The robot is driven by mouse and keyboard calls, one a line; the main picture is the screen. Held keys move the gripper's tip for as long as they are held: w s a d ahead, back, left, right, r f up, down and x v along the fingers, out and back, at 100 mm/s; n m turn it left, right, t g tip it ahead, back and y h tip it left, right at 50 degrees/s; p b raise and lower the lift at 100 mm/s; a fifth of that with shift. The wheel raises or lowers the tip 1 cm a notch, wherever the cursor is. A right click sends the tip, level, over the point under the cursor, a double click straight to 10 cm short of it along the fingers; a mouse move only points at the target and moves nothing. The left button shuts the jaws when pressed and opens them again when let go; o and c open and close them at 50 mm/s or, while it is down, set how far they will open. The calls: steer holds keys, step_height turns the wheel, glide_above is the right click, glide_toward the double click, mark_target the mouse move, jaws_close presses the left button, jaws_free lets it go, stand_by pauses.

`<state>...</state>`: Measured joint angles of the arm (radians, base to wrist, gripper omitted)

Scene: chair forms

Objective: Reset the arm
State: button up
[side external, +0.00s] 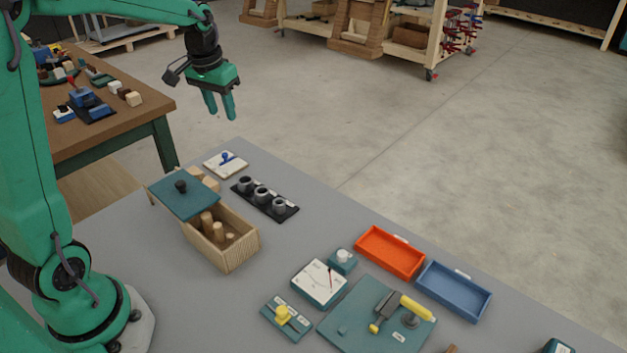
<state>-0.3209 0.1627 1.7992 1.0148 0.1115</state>
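My gripper (220,112) hangs from my green arm at the upper left, fingers pointing down. It is high above the far edge of the grey table (130,240) and well clear of everything on it. A narrow gap shows between its two green fingers, and nothing is held between them.
A wooden box (238,255) with wooden pegs has a teal lid (183,193) lying across one end. Near it are a black holder with several grey cups (262,194), a meter (319,283), a red tray (390,252), a blue tray (454,291) and a teal board (350,322).

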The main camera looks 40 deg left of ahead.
steer(key=s+d+r+m+t, duration=0.1)
steer(key=s+d+t, duration=0.1)
steer(key=s+d, duration=0.5)
steer(key=s+d+r+m+t, duration=0.1)
steer(key=s+d+r, duration=0.1)
steer(key=s+d, duration=0.5)
steer(key=s, duration=0.5)
steer(key=shift+s+t+h, duration=0.3)
steer(key=shift+t, duration=0.1)
